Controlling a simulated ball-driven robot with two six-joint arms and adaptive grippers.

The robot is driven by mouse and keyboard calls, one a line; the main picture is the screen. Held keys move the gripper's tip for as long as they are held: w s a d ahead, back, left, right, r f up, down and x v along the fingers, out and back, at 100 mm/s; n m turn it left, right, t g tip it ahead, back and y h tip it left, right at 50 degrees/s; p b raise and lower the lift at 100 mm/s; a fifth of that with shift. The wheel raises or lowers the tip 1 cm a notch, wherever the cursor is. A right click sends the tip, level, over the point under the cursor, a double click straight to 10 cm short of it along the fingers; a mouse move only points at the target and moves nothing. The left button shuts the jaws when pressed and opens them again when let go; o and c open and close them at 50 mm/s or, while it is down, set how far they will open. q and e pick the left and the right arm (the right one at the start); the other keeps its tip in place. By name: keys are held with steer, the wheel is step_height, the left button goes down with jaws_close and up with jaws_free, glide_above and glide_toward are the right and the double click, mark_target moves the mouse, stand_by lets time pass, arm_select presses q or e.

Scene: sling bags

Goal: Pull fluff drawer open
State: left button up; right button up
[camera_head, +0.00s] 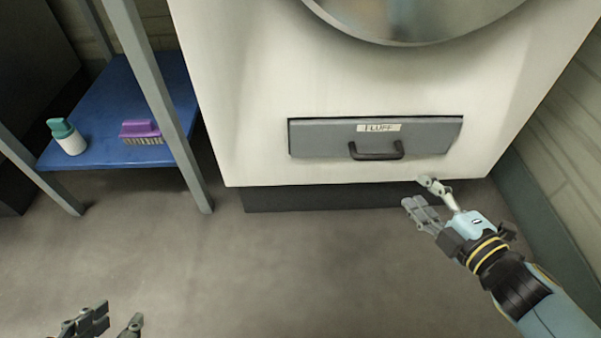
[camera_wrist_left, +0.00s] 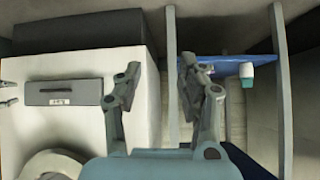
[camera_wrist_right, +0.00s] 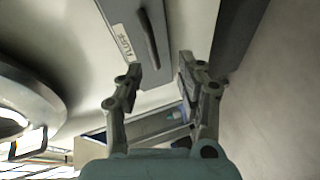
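The grey fluff drawer (camera_head: 335,139) sits flush in the lower front of a white machine, with a "FLUFF" label (camera_head: 378,128) and a dark bar handle (camera_head: 376,151). My right gripper (camera_head: 418,191) is open and empty, below and to the right of the handle, apart from it. In the right wrist view the handle (camera_wrist_right: 148,38) lies beyond the open fingers (camera_wrist_right: 158,75). My left gripper (camera_head: 117,325) is open and empty at the lower left of the head view, far from the drawer. The drawer also shows in the left wrist view (camera_wrist_left: 85,91), left of the fingers.
A blue shelf (camera_head: 105,105) with grey posts stands left of the machine (camera_head: 250,80). It holds a teal-capped white bottle (camera_head: 67,137) and a purple brush (camera_head: 141,131). A wall is close on the right. The floor (camera_head: 260,270) in front is clear.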

mark_target(381, 159)
steer(key=w+a+b, duration=0.1)
steer(key=w+a, duration=0.1)
steer(key=w, duration=0.1)
steer(key=w+a+f+n+y+b, duration=0.1)
steer(key=w+a, duration=0.1)
steer(key=w, duration=0.2)
steer(key=w+a+n+b, duration=0.1)
steer(key=w+a+b, duration=0.1)
steer(key=w, duration=0.1)
steer(key=shift+w+f, duration=0.15)
steer(key=shift+w, duration=0.2)
arm_select(q)
steer(key=w+d+r+m+t+h, duration=0.1)
steer(key=w+r+t, duration=0.5)
steer(key=r, duration=0.2)
steer(key=shift+w+d+r+t, duration=0.3)
steer(key=shift+w+r, duration=0.05)
steer(key=shift+w, duration=0.05)
arm_select(e)
steer(key=shift+c, duration=0.3)
jaws_close()
